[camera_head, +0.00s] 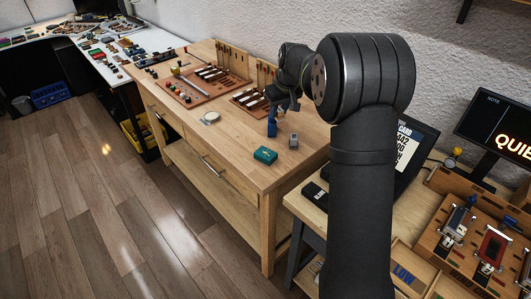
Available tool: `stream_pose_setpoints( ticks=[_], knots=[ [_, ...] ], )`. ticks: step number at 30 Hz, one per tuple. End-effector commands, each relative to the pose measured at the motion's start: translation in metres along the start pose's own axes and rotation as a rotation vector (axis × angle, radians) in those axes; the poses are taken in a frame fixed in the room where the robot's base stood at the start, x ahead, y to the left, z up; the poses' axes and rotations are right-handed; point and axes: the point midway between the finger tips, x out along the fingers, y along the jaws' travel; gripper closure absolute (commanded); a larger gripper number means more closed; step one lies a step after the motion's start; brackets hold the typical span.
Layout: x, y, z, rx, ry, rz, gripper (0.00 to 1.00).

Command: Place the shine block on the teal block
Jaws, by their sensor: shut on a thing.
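The teal block (265,155) lies flat near the front right of the wooden workbench, with a small lighter mark on top. My gripper (272,116) is above the bench, behind the teal block, and points down. It is shut on a small upright blue piece (272,128), apart from the teal block. Whether this blue piece touches the bench is too small to tell. A small grey block (293,141) stands to the right of the teal block. I cannot tell from the picture which piece is the shine block.
A round white dish (210,118) sits left on the workbench (225,150). Brown trays (205,88) with tools and pale pieces lie at the back. The bench front around the teal block is clear. A lower table with a screen (500,125) and wooden fixtures is at right.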

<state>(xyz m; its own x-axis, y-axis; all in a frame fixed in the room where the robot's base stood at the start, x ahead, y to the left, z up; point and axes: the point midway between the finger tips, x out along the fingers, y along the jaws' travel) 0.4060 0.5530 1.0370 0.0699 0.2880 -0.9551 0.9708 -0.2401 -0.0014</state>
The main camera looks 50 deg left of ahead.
Motion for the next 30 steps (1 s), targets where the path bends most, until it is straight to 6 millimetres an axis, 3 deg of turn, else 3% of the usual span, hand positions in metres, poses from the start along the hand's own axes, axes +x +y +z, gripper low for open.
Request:
stream_pose_setpoints(
  ticks=[1, 6, 13, 17, 30],
  knots=[
    [-0.008, 0.005, 0.018, 0.025, 0.000, 0.008, 0.95],
    [-0.023, 0.014, 0.068, 0.093, 0.000, 0.030, 0.95],
    [-0.030, 0.016, 0.103, 0.138, 0.000, 0.045, 0.95],
    [-0.021, 0.009, 0.101, 0.142, -0.002, 0.045, 0.95],
    [0.052, -0.051, 0.050, 0.140, -0.001, 0.045, 0.95]
  ],
)
